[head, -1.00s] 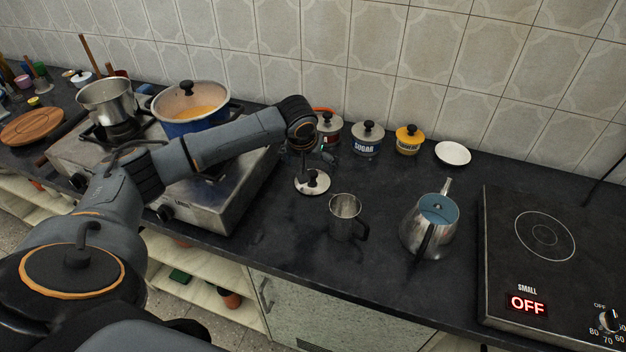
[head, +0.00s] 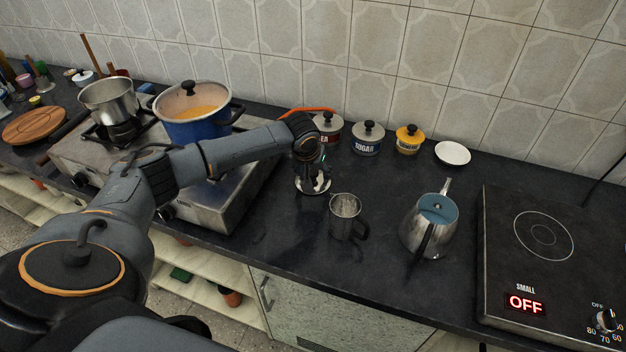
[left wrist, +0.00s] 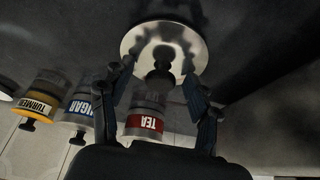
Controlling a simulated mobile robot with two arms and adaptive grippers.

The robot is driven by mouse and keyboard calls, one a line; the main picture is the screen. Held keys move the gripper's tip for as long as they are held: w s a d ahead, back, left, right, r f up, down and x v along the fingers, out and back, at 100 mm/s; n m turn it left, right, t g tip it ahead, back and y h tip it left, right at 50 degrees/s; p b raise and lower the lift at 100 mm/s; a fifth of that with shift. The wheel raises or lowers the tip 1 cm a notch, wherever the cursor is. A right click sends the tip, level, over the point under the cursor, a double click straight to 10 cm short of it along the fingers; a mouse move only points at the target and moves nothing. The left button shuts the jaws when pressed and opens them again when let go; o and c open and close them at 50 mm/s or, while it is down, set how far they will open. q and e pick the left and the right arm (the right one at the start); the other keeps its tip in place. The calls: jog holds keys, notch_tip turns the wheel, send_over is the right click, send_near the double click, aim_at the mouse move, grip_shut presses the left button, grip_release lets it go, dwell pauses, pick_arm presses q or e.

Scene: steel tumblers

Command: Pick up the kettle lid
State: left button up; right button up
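The kettle lid (head: 313,190) is a shiny steel disc with a dark knob. It lies on the dark counter, right of the gas stove. In the left wrist view the lid (left wrist: 165,32) shows with its knob between my fingers. My left gripper (head: 313,177) points down just above the lid and hides part of it. Its two fingers (left wrist: 160,72) are apart on either side of the knob, with gaps visible. The steel kettle (head: 428,228) stands open-topped to the right, with bluish water inside. My right gripper is in neither view.
A steel mug (head: 345,214) stands close to the right of the lid. Tea (head: 328,138), sugar (head: 367,140) and turmeric (head: 408,141) jars and a white saucer (head: 453,153) line the back. The stove (head: 225,190) is left, the hot plate (head: 530,260) right.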

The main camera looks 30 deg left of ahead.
pick_arm(q)
jog(key=shift+s, duration=0.25)
grip_shut()
